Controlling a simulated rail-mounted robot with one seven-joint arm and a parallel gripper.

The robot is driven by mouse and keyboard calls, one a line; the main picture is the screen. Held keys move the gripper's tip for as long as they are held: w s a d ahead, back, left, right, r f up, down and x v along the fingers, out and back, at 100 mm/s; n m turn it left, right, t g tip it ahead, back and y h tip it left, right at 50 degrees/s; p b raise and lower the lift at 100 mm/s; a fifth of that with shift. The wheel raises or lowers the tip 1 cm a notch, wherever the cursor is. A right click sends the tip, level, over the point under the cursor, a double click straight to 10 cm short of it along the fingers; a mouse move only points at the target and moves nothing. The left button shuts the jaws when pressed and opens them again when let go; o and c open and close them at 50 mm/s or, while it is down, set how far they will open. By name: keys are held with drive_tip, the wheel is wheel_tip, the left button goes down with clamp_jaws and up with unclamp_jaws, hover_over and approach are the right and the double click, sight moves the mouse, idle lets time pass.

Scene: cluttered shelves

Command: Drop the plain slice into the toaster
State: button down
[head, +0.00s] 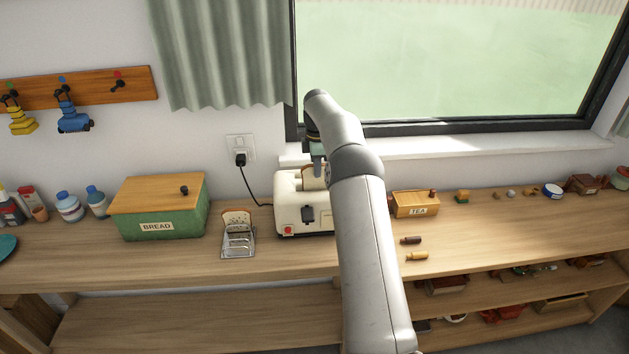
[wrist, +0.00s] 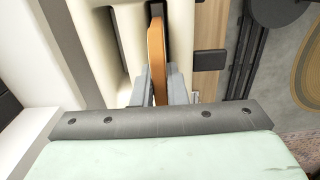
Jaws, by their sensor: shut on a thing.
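The cream toaster (head: 290,212) stands on the worktop below the window, and its slotted top fills the upper left of the wrist view (wrist: 77,40). My gripper (wrist: 160,92) is shut on a bread slice (wrist: 157,50), held upright and edge-on over the slot nearer the toaster's lever side. In the head view the slice (head: 313,178) shows at the toaster's top, partly hidden by my arm. I cannot tell how deep its lower edge sits in the slot. Another slice (head: 237,217) stands in a wire rack (head: 238,244) left of the toaster.
A green bread box (head: 165,222) stands left of the rack. A cord runs from the toaster to the wall socket (head: 240,148). The worktop's front edge is mostly clear.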

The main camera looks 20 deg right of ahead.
sight(309, 182)
drive_tip(key=shift+a+f+p, duration=0.1)
drive_tip(key=shift+f+p, duration=0.4)
drive_tip(key=shift+f, duration=1.6)
drive_tip(key=c, duration=1.5)
unclamp_jaws()
drive_tip(key=shift+f, duration=0.15)
drive_tip(key=shift+o, duration=0.2)
